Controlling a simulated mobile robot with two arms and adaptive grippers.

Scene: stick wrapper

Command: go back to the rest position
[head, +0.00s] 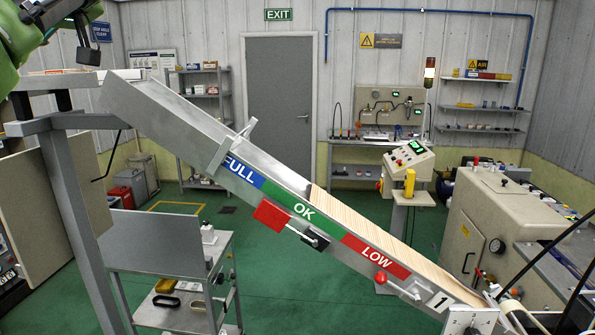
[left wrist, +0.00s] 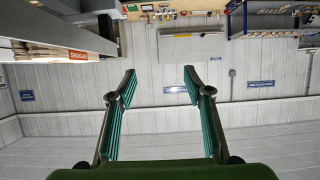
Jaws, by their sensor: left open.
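My left gripper (head: 88,43) is at the top left of the head view, partly cut off with its green arm, above the upper end of the sloping chute (head: 165,108). In the left wrist view my left gripper (left wrist: 160,84) is open, its two teal-padded fingers wide apart with nothing between them. The chute slopes down to the right, with FULL, OK and LOW bands on its side. Pale wooden sticks (head: 385,244) lie in its lower part, from about the OK band down. My right gripper is not seen.
A grey trolley (head: 170,242) stands below the chute at the left. A control box (head: 408,162) and a beige machine (head: 490,225) are at the right. Green floor is clear in the middle.

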